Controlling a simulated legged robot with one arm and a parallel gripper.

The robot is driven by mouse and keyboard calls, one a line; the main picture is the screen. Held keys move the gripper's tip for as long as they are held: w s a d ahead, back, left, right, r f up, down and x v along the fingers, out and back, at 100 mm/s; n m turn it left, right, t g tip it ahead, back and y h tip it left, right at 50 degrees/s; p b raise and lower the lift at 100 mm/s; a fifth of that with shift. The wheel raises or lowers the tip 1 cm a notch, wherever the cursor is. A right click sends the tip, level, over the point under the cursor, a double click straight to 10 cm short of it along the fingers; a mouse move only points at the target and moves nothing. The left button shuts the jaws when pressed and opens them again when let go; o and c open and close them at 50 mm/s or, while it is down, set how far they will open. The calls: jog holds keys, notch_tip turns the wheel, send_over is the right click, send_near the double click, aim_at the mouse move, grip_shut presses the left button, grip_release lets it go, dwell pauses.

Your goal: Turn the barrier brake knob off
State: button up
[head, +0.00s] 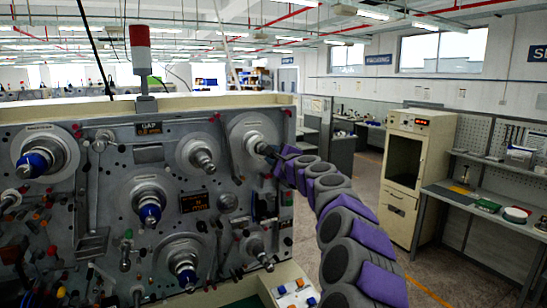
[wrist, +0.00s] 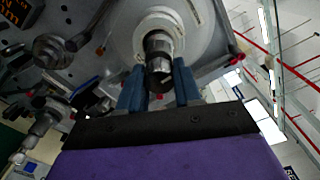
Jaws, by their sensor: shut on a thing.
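A dark cylindrical knob (wrist: 158,60) with a metal base sticks out of a pale round disc (wrist: 178,22) in the wrist view. My gripper (wrist: 159,78) has one blue finger on each side of it and is shut on it. In the head view, the disc (head: 243,132) is at the upper right of the grey machine panel, and my gripper (head: 272,153) reaches its knob from the right. The fingers mostly hide the knob there. I see no readable label marking it as the barrier brake knob.
The panel (head: 110,160) carries several other spindles, some with blue collars (head: 150,212), plus levers and small knobs. A red-topped beacon (head: 140,45) stands above it. A switch box (head: 293,290) is below my arm.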

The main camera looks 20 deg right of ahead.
jog(key=shift+f, duration=0.45)
jog(key=o, duration=1)
jog(key=shift+r, duration=0.2)
jog(key=shift+o, duration=0.2)
jog(key=shift+s+d+r, duration=0.1)
jog(key=s+b, duration=0.1)
jog(key=s, duration=1.6)
jog(key=shift+d+b, duration=0.35)
jog(key=shift+b, duration=0.05)
